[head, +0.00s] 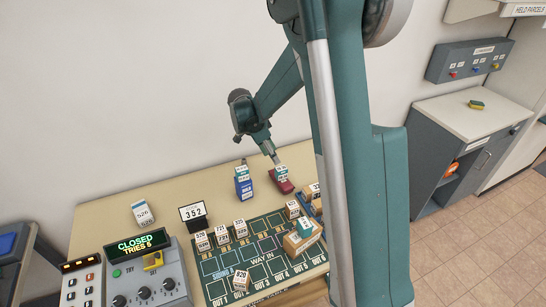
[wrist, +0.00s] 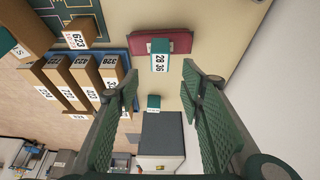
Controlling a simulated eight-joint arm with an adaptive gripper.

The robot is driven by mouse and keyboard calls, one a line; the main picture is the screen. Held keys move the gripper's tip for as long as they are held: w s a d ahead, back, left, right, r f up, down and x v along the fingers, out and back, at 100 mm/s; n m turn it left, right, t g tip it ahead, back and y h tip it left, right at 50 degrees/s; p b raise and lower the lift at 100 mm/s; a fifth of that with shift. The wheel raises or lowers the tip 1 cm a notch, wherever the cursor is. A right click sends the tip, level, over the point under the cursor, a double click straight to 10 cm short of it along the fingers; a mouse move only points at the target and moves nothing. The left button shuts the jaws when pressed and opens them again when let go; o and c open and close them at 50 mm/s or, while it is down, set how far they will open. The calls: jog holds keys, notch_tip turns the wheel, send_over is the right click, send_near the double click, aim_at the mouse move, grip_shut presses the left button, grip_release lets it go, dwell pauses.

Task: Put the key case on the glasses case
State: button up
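A dark red case (head: 284,184), which looks like the glasses case, lies on the table; it also shows at the top of the wrist view (wrist: 178,42). A small teal piece with a white number label (head: 281,171), perhaps the key case, is at this red case. In the wrist view the teal piece (wrist: 160,55) overlaps the red case's near edge and appears to lie on it. My gripper (head: 272,156) is just above them. In the wrist view its two fingers (wrist: 168,92) are spread wide with nothing between them.
A green board (head: 262,262) with several numbered blocks lies in front. A brown parcel (head: 298,245) carries a teal block. A control panel (head: 140,275) stands at left. The table behind is mostly clear.

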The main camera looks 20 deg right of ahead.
jog(key=shift+r, duration=0.1)
dwell(0.6)
jog(key=s+a+r+n+t+y, duration=0.1)
jog(key=s+a+r+n+t, duration=0.15)
jog(key=s+r+n, duration=0.4)
jog(key=s+a+r+n+t+y, duration=0.1)
jog(key=s+a+r+n, duration=0.25)
jog(key=s+r, duration=0.65)
jog(key=s+a+r+n+t+y, duration=0.1)
jog(key=s+a+n+t, duration=0.1)
jog(key=s, duration=0.7)
jog(key=s+a+r+n+t+y, duration=0.1)
jog(key=s+a+n, duration=0.4)
jog(key=s, duration=0.5)
jog(key=shift+a+r+n+t, duration=0.2)
jog(key=shift+n+t, duration=0.15)
jog(key=shift+n, duration=0.15)
